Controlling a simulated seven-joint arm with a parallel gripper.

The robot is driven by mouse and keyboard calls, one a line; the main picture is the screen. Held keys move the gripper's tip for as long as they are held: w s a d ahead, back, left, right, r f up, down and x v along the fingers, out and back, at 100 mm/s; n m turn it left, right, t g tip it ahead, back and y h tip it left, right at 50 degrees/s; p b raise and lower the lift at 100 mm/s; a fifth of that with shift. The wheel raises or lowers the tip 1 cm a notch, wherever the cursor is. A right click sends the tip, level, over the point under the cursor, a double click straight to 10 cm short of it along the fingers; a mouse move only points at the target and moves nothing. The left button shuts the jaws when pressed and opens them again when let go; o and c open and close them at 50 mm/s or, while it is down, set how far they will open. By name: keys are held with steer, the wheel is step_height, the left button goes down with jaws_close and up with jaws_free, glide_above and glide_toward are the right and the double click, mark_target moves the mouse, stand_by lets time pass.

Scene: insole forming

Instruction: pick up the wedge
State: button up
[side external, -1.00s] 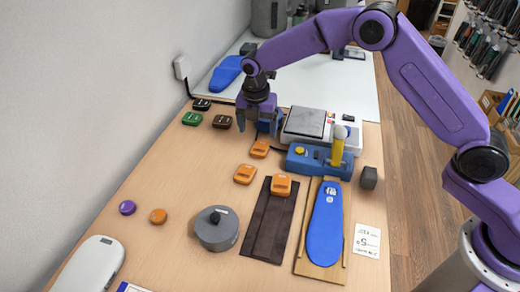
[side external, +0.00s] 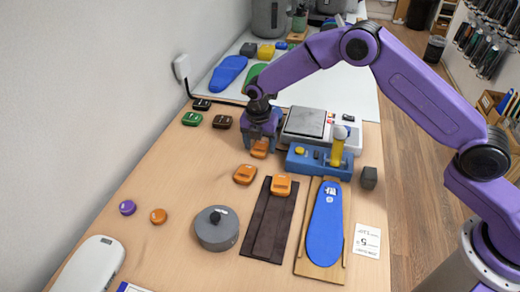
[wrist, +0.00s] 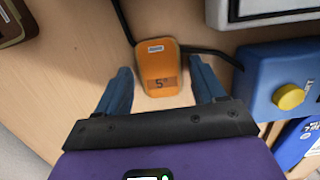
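An orange wedge (wrist: 158,62) marked 5° lies on the table between my gripper's two fingers in the wrist view. It also shows in the side view (side external: 259,150), partly hidden by the gripper. My gripper (wrist: 160,74) is open, with one finger on each side of the wedge and a gap on both sides. In the side view my gripper (side external: 262,140) is low over the wedge. Two more orange wedges are in view: one on the bare table (side external: 245,174), one on a dark brown strip (side external: 281,186).
A blue fixture (side external: 318,164) with a yellow-handled lever and a scale (side external: 306,122) stand close to the right. Green (side external: 191,119), brown (side external: 222,122) and black (side external: 201,104) blocks lie to the left. A blue insole (side external: 325,225) lies on a board.

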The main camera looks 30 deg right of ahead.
steer(key=c, duration=0.7)
steer(key=shift+r, duration=0.15)
